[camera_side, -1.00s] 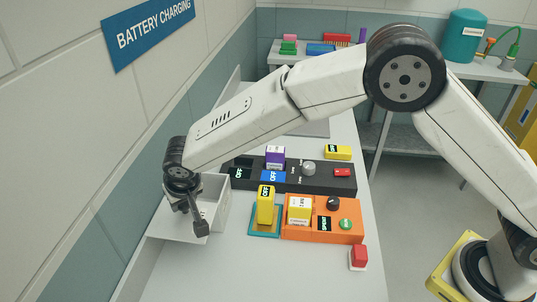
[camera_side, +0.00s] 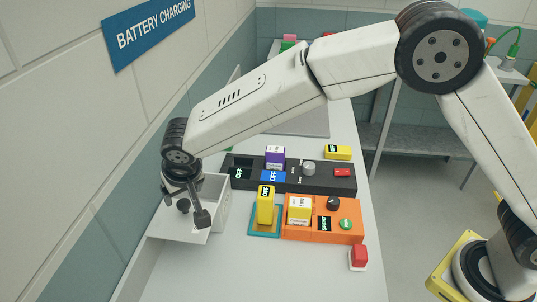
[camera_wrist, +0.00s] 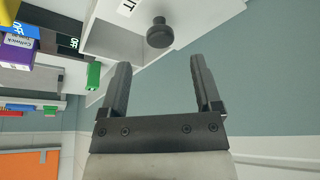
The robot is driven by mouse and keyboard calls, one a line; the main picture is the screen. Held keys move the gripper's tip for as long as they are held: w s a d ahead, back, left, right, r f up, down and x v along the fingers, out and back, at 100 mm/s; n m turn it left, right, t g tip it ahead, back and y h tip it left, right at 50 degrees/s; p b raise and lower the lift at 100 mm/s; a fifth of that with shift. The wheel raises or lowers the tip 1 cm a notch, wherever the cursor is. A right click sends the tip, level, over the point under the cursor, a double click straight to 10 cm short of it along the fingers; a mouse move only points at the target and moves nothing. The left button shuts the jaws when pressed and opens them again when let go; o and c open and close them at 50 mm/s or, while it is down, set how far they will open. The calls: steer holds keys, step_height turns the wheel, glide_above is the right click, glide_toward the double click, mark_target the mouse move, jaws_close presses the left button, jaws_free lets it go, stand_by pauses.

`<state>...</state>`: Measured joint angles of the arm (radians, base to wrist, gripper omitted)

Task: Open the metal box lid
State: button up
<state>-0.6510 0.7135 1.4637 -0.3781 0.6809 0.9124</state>
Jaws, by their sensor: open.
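The metal box (camera_side: 223,210) is a pale grey open-topped box at the left end of the bench. A flat pale panel with a dark round knob (camera_wrist: 160,33), apparently its lid, is beside the opening; its exact angle is hard to tell. The knob also shows in the side view (camera_side: 183,205). My gripper (camera_wrist: 157,64) is open and empty above the box's left part. In the wrist view the knob appears beyond the fingertips, roughly between their lines, and looks apart from them. My wrist hides part of the box in the side view.
A black panel (camera_side: 320,178) and an orange control unit (camera_side: 350,235) stand right of the box. A yellow block (camera_side: 265,208) stands on a teal base between. A wall with a blue sign (camera_side: 150,35) is close on the left. The front of the bench (camera_side: 240,280) is clear.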

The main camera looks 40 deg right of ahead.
steer(key=shift+v, duration=1.7)
steer(key=shift+g, duration=0.8)
steer(key=s+d, duration=0.3)
steer(key=d, duration=0.5)
steer(key=s+d+f, duration=0.1)
steer(key=s+d, duration=0.3)
steer(key=d, duration=0.5)
steer(key=s+d+f, duration=0.1)
steer(key=s+d, duration=0.2)
steer(key=d, duration=0.5)
steer(key=shift+s+d+f, duration=0.15)
steer(key=shift+s+d, duration=0.1)
steer(key=shift+d, duration=0.1)
steer(key=s+d+f, duration=0.2)
steer(key=s+d, duration=0.4)
steer(key=s, duration=0.2)
steer(key=shift+s+d, duration=0.15)
steer(key=shift+s, duration=0.25)
